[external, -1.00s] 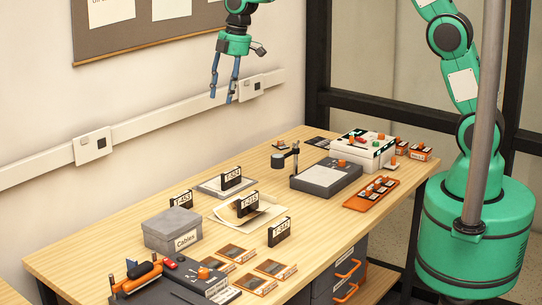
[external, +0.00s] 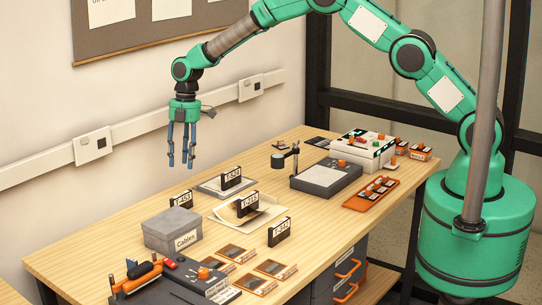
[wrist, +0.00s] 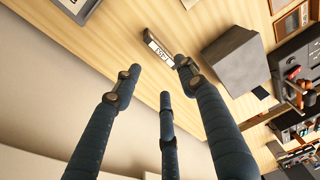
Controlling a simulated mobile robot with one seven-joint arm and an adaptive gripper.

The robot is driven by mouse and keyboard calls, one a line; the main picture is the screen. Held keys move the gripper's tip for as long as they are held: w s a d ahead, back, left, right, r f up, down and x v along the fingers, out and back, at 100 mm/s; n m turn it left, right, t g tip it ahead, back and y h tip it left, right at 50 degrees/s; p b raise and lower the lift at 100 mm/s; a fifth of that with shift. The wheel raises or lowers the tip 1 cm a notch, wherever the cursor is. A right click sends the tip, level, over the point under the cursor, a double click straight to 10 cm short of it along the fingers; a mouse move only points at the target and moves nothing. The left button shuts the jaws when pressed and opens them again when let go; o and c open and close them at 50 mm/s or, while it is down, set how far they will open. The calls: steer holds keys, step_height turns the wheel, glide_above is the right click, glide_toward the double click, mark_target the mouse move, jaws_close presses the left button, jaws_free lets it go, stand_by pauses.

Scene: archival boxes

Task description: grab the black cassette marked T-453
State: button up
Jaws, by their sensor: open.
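The black cassette marked T-453 (external: 181,200) stands on the table just behind the grey Cables box, which hides its lower part in the external view. In the wrist view the same cassette (wrist: 159,50) shows its white label upside down, beyond my fingertips. My gripper (external: 181,166) hangs with its fingers pointing down, above the cassette and clear of it. In the wrist view my gripper (wrist: 157,78) has its blue fingers spread, with nothing between them.
The grey Cables box (external: 172,228) stands close to the cassette; it also shows in the wrist view (wrist: 238,68). Other black cassettes, T-524 (external: 231,177), T-215 (external: 247,204) and T-342 (external: 279,232), stand to the right. The wall is close behind.

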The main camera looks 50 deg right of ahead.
mark_target(180, 199)
steer(key=shift+f, duration=0.1)
stand_by(0.3)
steer(key=shift+a+f+b, duration=0.15)
steer(key=shift+a+f, duration=0.1)
steer(key=shift+f, duration=1.15)
steer(key=shift+a+f+b, duration=0.1)
steer(key=shift+a+f, duration=0.1)
steer(key=shift+f, duration=1.15)
steer(key=shift+a+f+b, duration=0.15)
steer(key=shift+a+f, duration=0.1)
steer(key=shift+f, duration=1.15)
steer(key=shift+a+f+b, duration=0.2)
steer(key=shift+a+f, duration=0.05)
steer(key=shift+f, duration=1.05)
steer(key=shift+a+f+b, duration=0.15)
steer(key=shift+a+f, duration=0.05)
steer(key=shift+f, duration=1.1)
jaws_close()
